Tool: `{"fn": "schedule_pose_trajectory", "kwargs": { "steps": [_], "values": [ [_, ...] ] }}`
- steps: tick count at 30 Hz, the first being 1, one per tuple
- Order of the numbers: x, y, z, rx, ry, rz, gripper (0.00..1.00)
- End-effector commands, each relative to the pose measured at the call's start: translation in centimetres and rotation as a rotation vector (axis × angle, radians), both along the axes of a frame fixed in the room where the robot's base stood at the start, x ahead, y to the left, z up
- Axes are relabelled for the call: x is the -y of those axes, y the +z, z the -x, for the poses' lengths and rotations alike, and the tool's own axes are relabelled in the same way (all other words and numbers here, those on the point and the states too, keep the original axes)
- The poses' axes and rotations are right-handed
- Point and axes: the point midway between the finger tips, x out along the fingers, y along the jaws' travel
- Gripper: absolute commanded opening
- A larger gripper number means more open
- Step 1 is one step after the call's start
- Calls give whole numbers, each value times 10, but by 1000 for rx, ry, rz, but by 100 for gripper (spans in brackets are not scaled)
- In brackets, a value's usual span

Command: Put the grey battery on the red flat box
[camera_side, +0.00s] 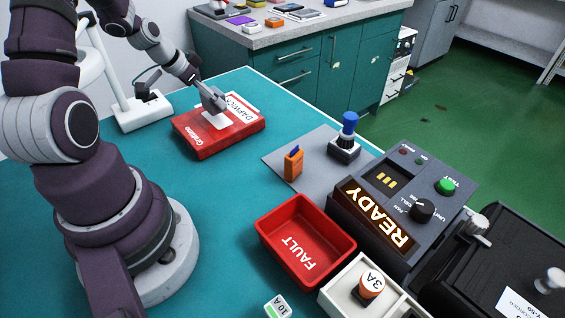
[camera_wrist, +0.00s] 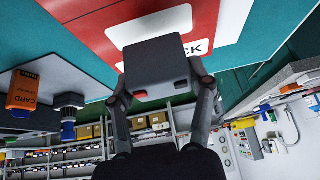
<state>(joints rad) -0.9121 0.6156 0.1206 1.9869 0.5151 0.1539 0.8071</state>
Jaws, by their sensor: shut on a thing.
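The red flat box (camera_side: 240,127) lies on the teal table at the back, with white labels and lettering. It also shows at the top of the wrist view (camera_wrist: 95,12). My gripper (camera_side: 213,103) is over this box in the side view. In the wrist view my gripper (camera_wrist: 160,88) is shut on the grey battery (camera_wrist: 155,62), a dark grey block with a red terminal, one finger on each side. The battery is against or just above the box top; I cannot tell if they touch. In the side view it is small and hard to separate from the gripper.
A white lamp base (camera_side: 141,110) stands just left of the red box. A grey mat (camera_side: 290,160) carries an orange card (camera_side: 293,164) and a blue-topped plunger (camera_side: 347,135). A red FAULT bin (camera_side: 270,235) and a READY tester (camera_side: 405,200) stand nearer. The table between is clear.

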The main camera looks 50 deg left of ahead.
Motion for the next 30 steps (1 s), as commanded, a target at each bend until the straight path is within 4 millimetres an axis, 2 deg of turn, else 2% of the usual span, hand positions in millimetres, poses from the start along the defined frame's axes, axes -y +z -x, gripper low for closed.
{"fn": "schedule_pose_trajectory", "kwargs": {
  "steps": [1,4,14,15,18,21,30],
  "values": [
    [1,-10,0,-3,1,5,13],
    [0,-22,0,-1,0,1,13],
    [0,-25,0,0,-1,0,13],
    [0,-25,0,1,-1,-1,58],
    [0,-25,0,1,-1,-1,71],
    [0,-25,0,1,-1,-1,80],
    [0,-23,0,1,-1,-1,80]
  ]
}}
